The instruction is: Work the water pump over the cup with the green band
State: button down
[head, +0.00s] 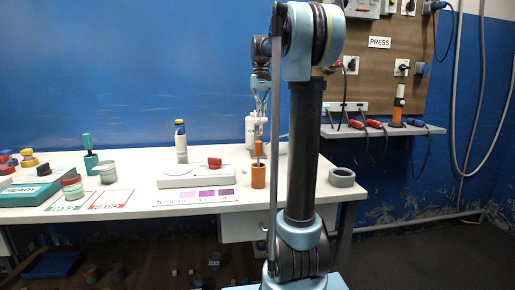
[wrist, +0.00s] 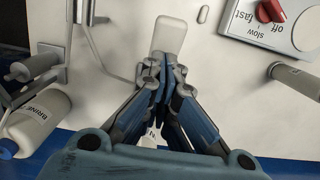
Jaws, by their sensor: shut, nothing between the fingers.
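My gripper (head: 259,108) is above the back of the white bench, close to a white bottle (head: 250,131). In the wrist view my gripper (wrist: 164,62) is shut and empty, its fingertips over a pale rounded object (wrist: 170,36); I cannot tell whether they touch or whether this is the water pump. A bottle marked BRINE (wrist: 36,122) with a blue cap is at the left of the wrist view.
A white stirrer (head: 190,179) with a red knob (head: 214,162) stands mid-bench. A teal tray (head: 25,192) is far left.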

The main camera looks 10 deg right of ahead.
jog(key=shift+s+f, duration=0.2)
jog(key=shift+f, duration=1.2)
jog(key=shift+s+f, duration=0.2)
jog(key=shift+f, duration=1.15)
jog(key=shift+w+r, duration=0.2)
jog(key=shift+r, duration=1.2)
jog(key=shift+w+r, duration=0.2)
jog(key=shift+r, duration=1.2)
jog(key=shift+f, duration=0.1)
jog(key=shift+r, duration=0.2)
jog(key=shift+w+r, duration=0.35)
jog(key=shift+r, duration=0.55)
jog(key=shift+w+r, duration=0.4)
jog(key=shift+r, duration=0.55)
jog(key=shift+w+r, duration=0.35)
jog(key=shift+r, duration=0.55)
